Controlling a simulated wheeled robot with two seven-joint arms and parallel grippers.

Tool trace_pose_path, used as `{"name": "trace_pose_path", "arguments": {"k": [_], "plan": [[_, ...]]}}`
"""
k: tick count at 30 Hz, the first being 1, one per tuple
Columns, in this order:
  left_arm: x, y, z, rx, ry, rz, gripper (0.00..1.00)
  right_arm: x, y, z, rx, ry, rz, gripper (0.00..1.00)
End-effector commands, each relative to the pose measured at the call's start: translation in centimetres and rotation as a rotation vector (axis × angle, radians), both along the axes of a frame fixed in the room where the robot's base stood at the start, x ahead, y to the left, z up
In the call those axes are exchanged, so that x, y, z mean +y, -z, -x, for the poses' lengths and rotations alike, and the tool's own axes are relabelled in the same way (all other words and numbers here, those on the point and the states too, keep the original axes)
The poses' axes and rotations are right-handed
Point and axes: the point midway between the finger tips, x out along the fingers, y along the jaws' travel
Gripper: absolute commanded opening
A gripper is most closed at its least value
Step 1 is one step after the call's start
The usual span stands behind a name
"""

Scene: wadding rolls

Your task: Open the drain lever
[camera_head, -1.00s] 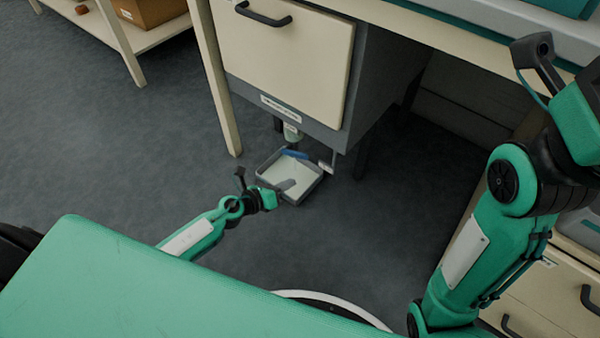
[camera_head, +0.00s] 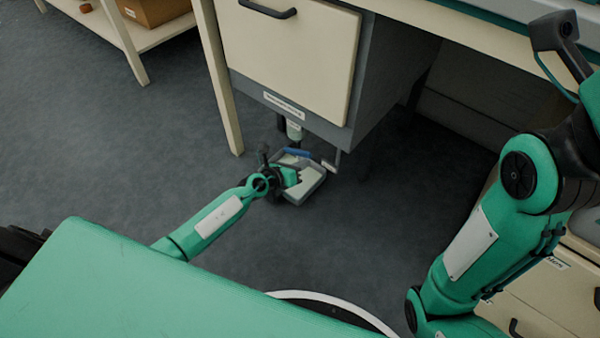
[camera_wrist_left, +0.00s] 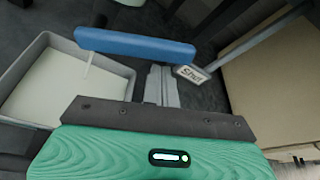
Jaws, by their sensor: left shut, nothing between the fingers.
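The drain lever is a blue bar (camera_head: 297,152) under the cabinet, beside a pale drain pipe (camera_head: 294,131). In the left wrist view the blue lever (camera_wrist_left: 135,46) lies across the upper part of the picture. My left gripper (camera_head: 300,183) is low, at the tray under the lever. In the wrist view its grey fingers (camera_wrist_left: 161,86) are together and empty, just below the right part of the lever; I cannot tell whether they touch it. A tag reading "Shut" (camera_wrist_left: 190,73) is right of the fingertips. My right gripper is not clearly in view.
A shallow grey tray (camera_head: 318,184) with a pale inside sits on the floor under the drain; its rim also shows in the wrist view (camera_wrist_left: 22,62). A cabinet with a cream door (camera_head: 290,55) hangs above. Table legs (camera_head: 222,95) stand left.

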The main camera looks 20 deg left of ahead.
Motion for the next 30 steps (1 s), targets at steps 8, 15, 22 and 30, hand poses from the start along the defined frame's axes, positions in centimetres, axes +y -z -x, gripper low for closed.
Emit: {"name": "trace_pose_path", "arguments": {"k": [8, 15, 22, 30], "plan": [[0.4, -0.8, -0.1, 0.003, 0.0, 0.001, 0.0, 0.0, 0.0, -0.1, 0.004, 0.001, 0.001, 0.42], [0.4, -0.8, -0.1, 0.002, 0.0, 0.001, 0.0, 0.0, 0.0, -0.2, 0.004, 0.007, 0.007, 0.42], [0.5, -1.1, -0.1, 0.013, 0.0, 0.033, 0.0, 0.0, 0.1, -0.2, 0.004, 0.008, 0.009, 0.42], [0.6, -1.4, -0.1, 0.028, 0.0, 0.073, 0.0, 0.0, 0.0, -0.2, 0.004, 0.005, 0.005, 0.42]]}}
